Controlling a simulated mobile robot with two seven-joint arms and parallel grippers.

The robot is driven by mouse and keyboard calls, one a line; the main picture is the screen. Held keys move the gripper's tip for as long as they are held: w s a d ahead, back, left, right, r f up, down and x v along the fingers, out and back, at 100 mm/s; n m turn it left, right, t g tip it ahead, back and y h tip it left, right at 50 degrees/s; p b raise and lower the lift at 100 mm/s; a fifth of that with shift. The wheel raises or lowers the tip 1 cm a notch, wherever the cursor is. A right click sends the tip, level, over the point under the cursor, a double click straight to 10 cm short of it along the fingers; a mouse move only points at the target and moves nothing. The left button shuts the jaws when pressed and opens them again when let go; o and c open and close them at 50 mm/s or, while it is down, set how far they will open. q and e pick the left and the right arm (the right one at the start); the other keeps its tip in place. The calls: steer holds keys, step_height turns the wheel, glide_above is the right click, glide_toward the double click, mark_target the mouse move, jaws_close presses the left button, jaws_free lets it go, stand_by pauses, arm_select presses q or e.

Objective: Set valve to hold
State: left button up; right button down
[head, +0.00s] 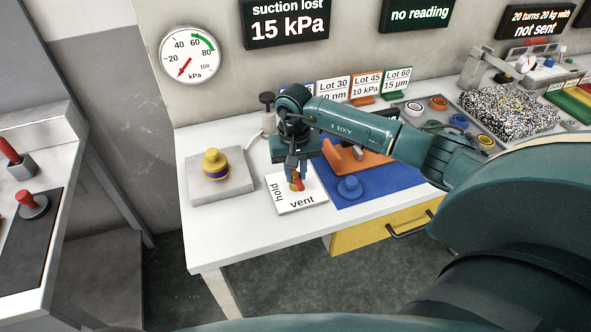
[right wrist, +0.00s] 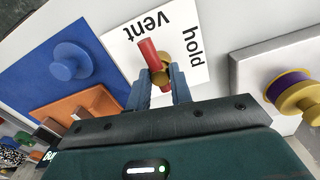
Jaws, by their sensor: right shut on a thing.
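The valve (right wrist: 148,54) has a red lever on a brass hub, set on a white plate (head: 283,207) marked "hold" and "vent". In the right wrist view the lever's red end points toward the word "vent". My right gripper (head: 294,172) is over the plate, its fingers pointing down and shut on the valve, which they partly hide. The fingers also show in the right wrist view (right wrist: 159,85), at either side of the brass hub. My left gripper is out of view.
A round gauge (head: 190,55) has its needle low; a display (head: 287,20) reads "suction lost 15 kPa". A brass and purple piece (head: 215,164) stands on a grey block left of the plate. Right of it, a blue mat (head: 385,193) bears a blue knob (head: 349,187) and an orange piece (head: 358,160).

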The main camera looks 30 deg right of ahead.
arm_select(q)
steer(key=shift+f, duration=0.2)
arm_select(e)
steer(key=shift+m, duration=0.3)
steer(key=shift+b, duration=0.4)
steer(key=m+b, duration=0.1)
steer(key=m, duration=0.1)
steer(key=shift+m, duration=0.4)
steer(key=shift+w+m+b, duration=0.1)
steer(key=shift+m+b, duration=0.45)
steer(key=shift+m, duration=0.35)
steer(key=m+b, duration=0.1)
steer(key=m, duration=0.1)
steer(key=shift+m, duration=0.4)
steer(key=m+b, duration=0.1)
steer(key=m, duration=0.4)
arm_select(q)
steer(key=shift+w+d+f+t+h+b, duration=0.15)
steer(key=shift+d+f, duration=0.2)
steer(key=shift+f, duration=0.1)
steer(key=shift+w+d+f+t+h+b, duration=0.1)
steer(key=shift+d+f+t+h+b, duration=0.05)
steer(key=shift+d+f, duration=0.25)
arm_select(e)
steer(key=shift+r+m, duration=0.1)
steer(key=shift+m, duration=2.3)
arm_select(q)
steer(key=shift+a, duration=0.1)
arm_select(e)
steer(key=shift+w, duration=0.1)
